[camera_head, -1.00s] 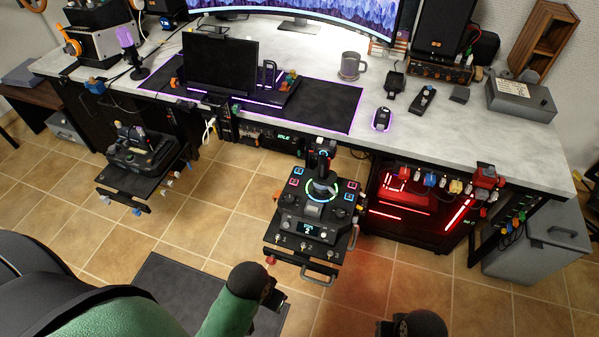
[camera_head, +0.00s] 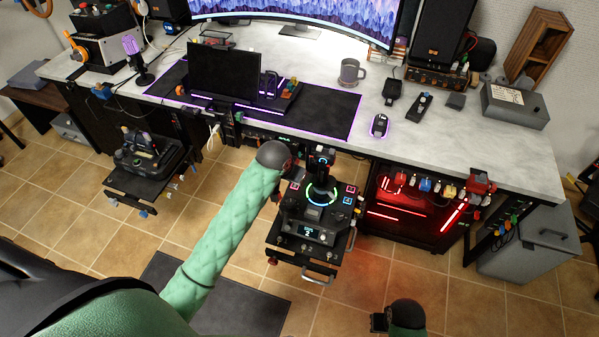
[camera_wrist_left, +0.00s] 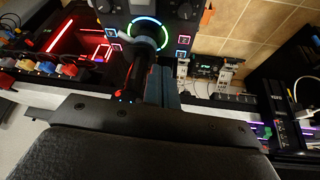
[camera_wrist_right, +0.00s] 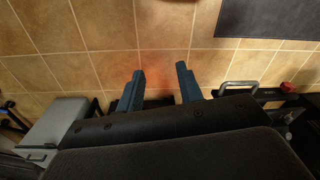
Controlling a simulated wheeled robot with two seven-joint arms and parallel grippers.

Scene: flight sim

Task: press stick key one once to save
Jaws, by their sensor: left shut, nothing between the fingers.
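The stick panel (camera_head: 300,232) is a black box with a lit ring (camera_head: 321,195) around an upright black stick (camera_head: 320,170). Coloured square keys flank the ring; a red key (camera_head: 351,189) and a blue key (camera_head: 347,200) show on the right. Their labels are too small to read surely. My left gripper (camera_wrist_left: 165,78) is shut and empty. In the left wrist view its fingertips appear beside the stick, below the ring (camera_wrist_left: 148,35); contact cannot be told. My right gripper (camera_wrist_right: 160,80) is open and empty, over floor in front of the desk.
A grey desk (camera_head: 450,150) runs behind the panel, with a monitor, mug (camera_head: 350,72) and mouse (camera_head: 380,125). A throttle unit (camera_head: 150,160) stands on a shelf to the left. A red-lit computer (camera_head: 415,210) is right of the panel. A handle (camera_head: 318,276) sticks out at the panel's front.

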